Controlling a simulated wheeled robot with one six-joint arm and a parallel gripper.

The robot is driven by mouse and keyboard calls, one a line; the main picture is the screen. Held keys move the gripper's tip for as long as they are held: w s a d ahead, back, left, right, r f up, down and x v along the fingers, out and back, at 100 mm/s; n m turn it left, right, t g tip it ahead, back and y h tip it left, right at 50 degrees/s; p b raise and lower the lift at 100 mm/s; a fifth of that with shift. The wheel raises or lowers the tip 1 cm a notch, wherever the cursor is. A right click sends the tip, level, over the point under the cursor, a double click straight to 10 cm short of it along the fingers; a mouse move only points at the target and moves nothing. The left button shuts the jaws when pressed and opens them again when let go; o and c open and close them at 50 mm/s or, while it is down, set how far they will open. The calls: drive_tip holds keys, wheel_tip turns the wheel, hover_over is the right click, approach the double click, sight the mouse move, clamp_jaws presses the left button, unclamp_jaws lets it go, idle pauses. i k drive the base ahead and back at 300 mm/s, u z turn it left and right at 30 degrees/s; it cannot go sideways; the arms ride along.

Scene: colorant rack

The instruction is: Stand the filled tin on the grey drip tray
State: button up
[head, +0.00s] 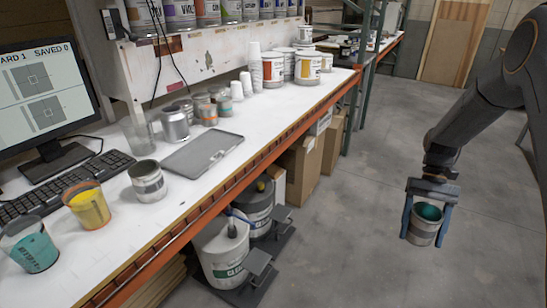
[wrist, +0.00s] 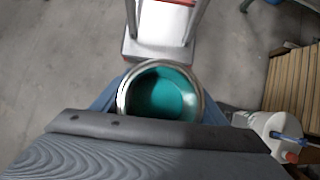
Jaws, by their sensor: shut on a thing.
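My gripper (head: 428,220) is shut around a metal tin (head: 423,231) with teal liquid inside. It holds the tin upright over the open floor, to the right of the bench and apart from it. In the wrist view the tin (wrist: 122,100) shows from above, its teal contents visible inside the rim. The grey drip tray (head: 203,154) lies flat on the white bench top, and nothing stands on it.
The white bench (head: 215,190) carries a grey open tin (head: 147,181), a yellow-stained cup (head: 88,206), a teal cup (head: 34,247) and a keyboard (head: 65,183). Several small tins stand behind the tray. Large pails (head: 222,252) stand below the bench's orange edge.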

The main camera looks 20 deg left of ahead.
sight(204, 152)
drive_tip(key=k, duration=0.4)
drive_tip(key=u, duration=1.45)
